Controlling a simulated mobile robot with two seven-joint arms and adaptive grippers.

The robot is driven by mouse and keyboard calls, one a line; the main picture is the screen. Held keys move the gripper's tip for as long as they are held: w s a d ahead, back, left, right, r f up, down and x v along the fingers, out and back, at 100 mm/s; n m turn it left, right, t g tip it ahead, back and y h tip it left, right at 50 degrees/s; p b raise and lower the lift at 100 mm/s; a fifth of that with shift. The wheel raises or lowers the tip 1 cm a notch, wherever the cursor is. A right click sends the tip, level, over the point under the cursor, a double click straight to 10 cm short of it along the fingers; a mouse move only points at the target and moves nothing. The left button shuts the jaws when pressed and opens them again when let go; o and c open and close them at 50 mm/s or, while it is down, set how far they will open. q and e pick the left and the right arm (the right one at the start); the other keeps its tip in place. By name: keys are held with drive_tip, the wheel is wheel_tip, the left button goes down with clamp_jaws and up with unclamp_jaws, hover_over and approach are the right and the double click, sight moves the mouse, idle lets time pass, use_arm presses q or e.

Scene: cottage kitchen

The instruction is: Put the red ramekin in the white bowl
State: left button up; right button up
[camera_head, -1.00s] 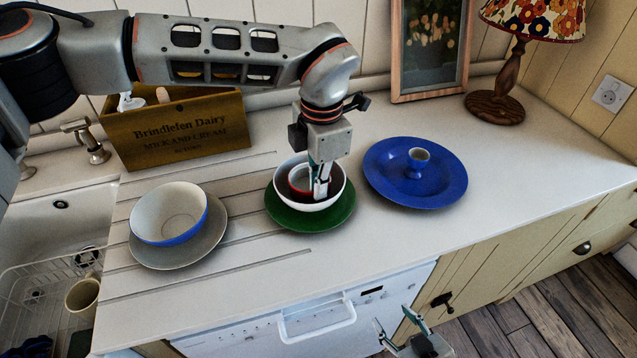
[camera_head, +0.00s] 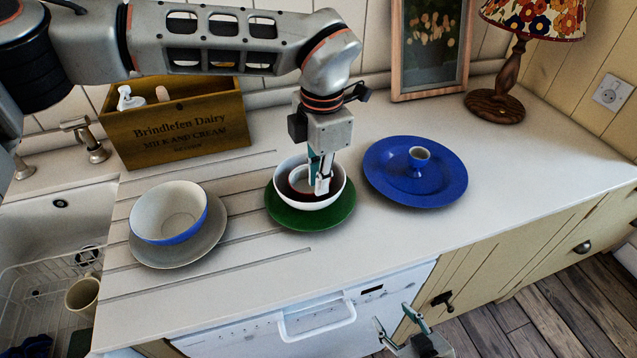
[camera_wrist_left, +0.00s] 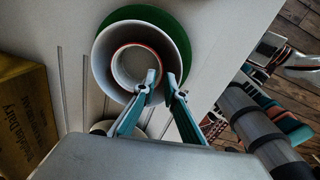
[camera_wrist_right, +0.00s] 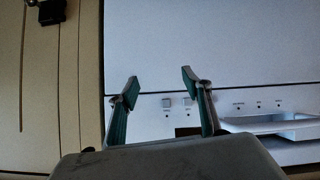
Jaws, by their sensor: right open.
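The red ramekin (camera_head: 298,183), pale inside with a red rim, is inside the white bowl (camera_head: 311,203). The bowl stands on a green plate (camera_head: 337,214). In the left wrist view the ramekin (camera_wrist_left: 124,66) appears upright within the white bowl (camera_wrist_left: 100,58). My left gripper (camera_head: 320,187) reaches down into the bowl. Its fingertips (camera_wrist_left: 161,80) straddle the ramekin's near wall with a narrow gap; whether they press on it, I cannot tell. My right gripper (camera_head: 393,340) is open and empty, low before the white appliance; the right wrist view shows its spread fingers (camera_wrist_right: 158,80).
A blue-and-white bowl (camera_head: 165,208) on a grey plate (camera_head: 192,252) stands left. A wooden crate (camera_head: 180,130) is behind.

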use_arm(q)
wheel_tip(320, 180, up, 10)
drive_tip(key=shift+s+d+r+b, duration=0.15)
drive_tip(key=shift+s+r+b, duration=0.1)
drive_tip(key=shift+s+b, duration=0.05)
idle(0.3)
